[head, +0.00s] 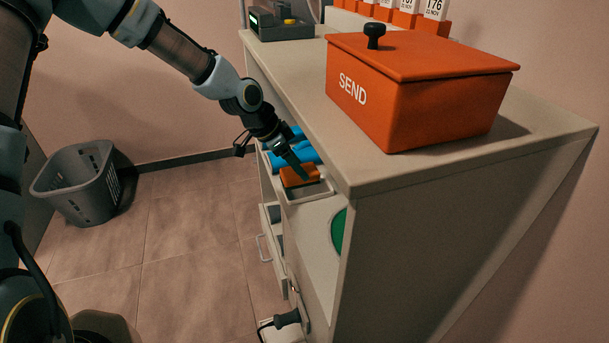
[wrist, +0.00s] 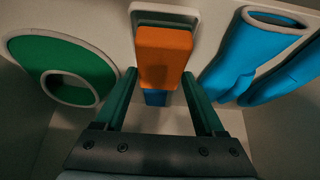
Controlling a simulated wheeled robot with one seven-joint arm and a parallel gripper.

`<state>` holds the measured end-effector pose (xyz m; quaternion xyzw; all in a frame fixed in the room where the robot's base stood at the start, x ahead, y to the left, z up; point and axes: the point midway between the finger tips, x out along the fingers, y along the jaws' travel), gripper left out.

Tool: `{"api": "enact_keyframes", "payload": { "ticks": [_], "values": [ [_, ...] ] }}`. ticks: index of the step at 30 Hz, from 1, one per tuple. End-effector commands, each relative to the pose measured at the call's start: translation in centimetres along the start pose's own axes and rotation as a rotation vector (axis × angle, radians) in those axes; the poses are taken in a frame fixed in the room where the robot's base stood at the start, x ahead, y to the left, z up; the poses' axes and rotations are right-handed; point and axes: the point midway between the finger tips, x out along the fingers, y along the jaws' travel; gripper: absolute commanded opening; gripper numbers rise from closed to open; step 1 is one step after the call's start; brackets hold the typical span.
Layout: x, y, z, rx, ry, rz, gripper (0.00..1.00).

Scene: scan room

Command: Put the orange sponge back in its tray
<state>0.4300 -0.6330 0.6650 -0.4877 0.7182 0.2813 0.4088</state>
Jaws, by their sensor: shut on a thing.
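The orange sponge (head: 299,176) shows at the cabinet's front in the head view, partly behind my gripper (head: 298,170). In the wrist view the sponge (wrist: 164,55), with a blue lower part, sits between my two green fingers, which are shut on it. A small pale-rimmed tray (head: 310,193) is on the cabinet front, just below and around the sponge in the head view. A pale rounded rim, which looks like the tray (wrist: 150,10), shows behind the sponge's far end in the wrist view. I cannot tell whether the sponge touches it.
An orange SEND box (head: 425,100) stands on the cabinet top. A grey basket (head: 80,188) is on the floor.

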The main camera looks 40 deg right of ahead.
Motion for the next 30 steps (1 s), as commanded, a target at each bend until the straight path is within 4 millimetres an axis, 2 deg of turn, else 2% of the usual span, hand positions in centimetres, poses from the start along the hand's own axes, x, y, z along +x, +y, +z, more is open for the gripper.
{"api": "enact_keyframes", "payload": {
  "ticks": [8, 15, 21, 22, 28, 30],
  "values": [
    [1.1, 0.1, -1.9, 0.003, 0.000, 0.001, 0.27],
    [4.0, 0.0, 0.0, -0.001, -0.001, 0.001, 0.27],
    [4.1, 0.0, 0.1, 0.000, -0.001, 0.000, 0.27],
    [4.1, 0.0, 0.1, 0.000, -0.001, 0.000, 0.74],
    [4.1, 0.0, 0.1, 0.000, -0.001, 0.000, 0.97],
    [4.0, 0.0, 0.1, 0.000, -0.001, 0.000, 1.00]
  ]
}}
